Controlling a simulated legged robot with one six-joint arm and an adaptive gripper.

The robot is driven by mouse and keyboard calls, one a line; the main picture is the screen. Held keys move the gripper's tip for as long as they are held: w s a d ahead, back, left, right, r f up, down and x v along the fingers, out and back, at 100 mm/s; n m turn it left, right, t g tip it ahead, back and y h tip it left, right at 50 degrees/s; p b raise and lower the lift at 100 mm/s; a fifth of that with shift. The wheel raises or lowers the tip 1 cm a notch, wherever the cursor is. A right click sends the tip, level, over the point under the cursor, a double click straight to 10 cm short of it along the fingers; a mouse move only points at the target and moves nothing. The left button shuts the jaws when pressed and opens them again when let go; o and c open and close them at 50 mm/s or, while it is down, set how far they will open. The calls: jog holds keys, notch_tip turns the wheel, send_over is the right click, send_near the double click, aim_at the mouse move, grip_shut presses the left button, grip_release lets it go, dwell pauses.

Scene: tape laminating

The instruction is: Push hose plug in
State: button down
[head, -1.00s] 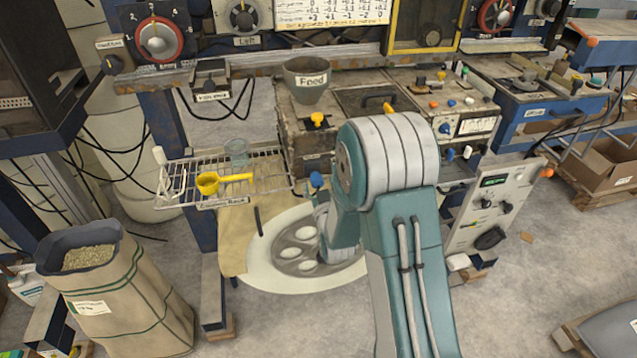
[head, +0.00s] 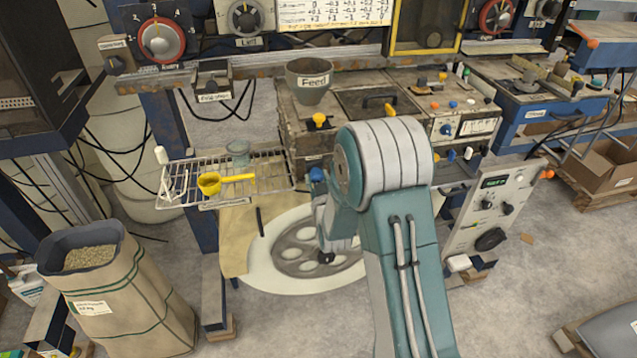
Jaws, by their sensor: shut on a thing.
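A blue plug-like piece (head: 317,174) shows at the front of the machine (head: 313,145), below its yellow knob (head: 319,121). My gripper (head: 319,190) is just below the blue piece, small and partly hidden behind my own arm. It appears shut on this piece, close against the machine's front. The fingertips, the socket and any hose are not clearly visible. Whether the plug is fully seated cannot be told.
A wire rack (head: 225,180) with a yellow scoop (head: 210,184) and a clear cup (head: 238,152) juts out to the left of my gripper. The Feed cup (head: 311,82) stands above. A round disc (head: 275,268) lies below.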

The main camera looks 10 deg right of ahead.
jog(key=shift+c, duration=1.3)
grip_release()
jog(key=shift+w+a, duration=0.1)
jog(key=shift+w, duration=0.1)
jog(key=shift+s, duration=0.15)
jog(key=s, duration=1.1)
jog(key=shift+s+a, duration=0.15)
jog(key=shift+s, duration=0.2)
